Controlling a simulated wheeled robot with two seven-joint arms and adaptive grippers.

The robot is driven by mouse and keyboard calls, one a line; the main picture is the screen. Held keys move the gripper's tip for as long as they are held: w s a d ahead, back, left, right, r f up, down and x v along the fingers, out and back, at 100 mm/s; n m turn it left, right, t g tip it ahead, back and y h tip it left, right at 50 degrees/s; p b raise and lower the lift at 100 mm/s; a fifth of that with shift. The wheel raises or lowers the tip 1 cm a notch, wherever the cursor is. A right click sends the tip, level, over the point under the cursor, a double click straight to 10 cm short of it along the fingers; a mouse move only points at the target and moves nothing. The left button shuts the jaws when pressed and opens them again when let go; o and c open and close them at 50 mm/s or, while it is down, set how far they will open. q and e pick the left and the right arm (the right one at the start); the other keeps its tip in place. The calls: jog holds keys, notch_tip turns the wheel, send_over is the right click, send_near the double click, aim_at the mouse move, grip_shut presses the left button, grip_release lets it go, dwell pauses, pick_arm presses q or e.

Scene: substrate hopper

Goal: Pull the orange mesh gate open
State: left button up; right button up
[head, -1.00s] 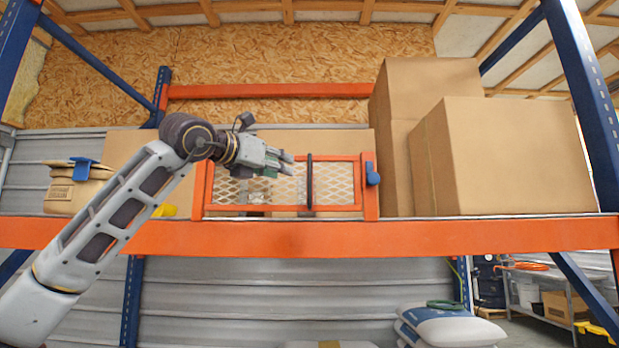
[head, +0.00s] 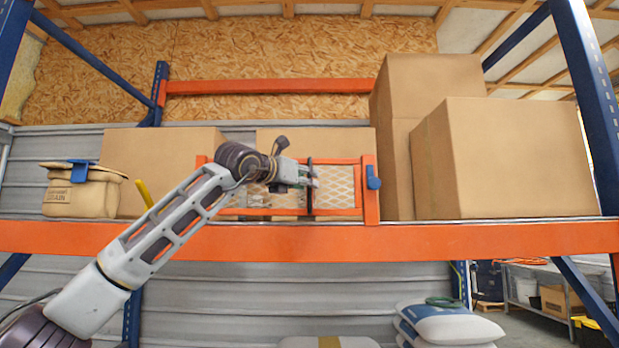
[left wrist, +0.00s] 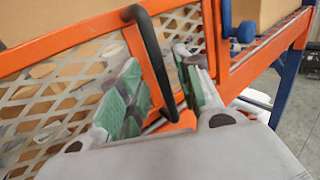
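The orange mesh gate (head: 336,210) stands closed on the shelf, its orange frame in line with its posts. Its upright black handle (head: 310,202) shows in the left wrist view (left wrist: 151,62) as a curved black bar. My left gripper (head: 306,177) is at the handle. In the left wrist view its green-padded fingers (left wrist: 165,92) stand apart, with the bar between them and a gap showing. A blue latch-like part (head: 373,177) sits on the gate's right post. My forearm hides the gate's left part. My right gripper is not in view.
The orange shelf beam (head: 420,238) runs below the gate. Tall cardboard boxes (head: 510,160) stand to the right. A grain sack with a blue scoop (head: 80,193) and a yellow-handled item (head: 144,193) are at left. The space before the beam looks clear.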

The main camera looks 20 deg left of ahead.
pick_arm(q)
jog(key=shift+p+x, duration=0.35)
jog(key=shift+x, duration=0.85)
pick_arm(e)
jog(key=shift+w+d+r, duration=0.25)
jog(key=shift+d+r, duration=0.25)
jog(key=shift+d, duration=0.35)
pick_arm(q)
jog(key=c, duration=0.7)
grip_shut()
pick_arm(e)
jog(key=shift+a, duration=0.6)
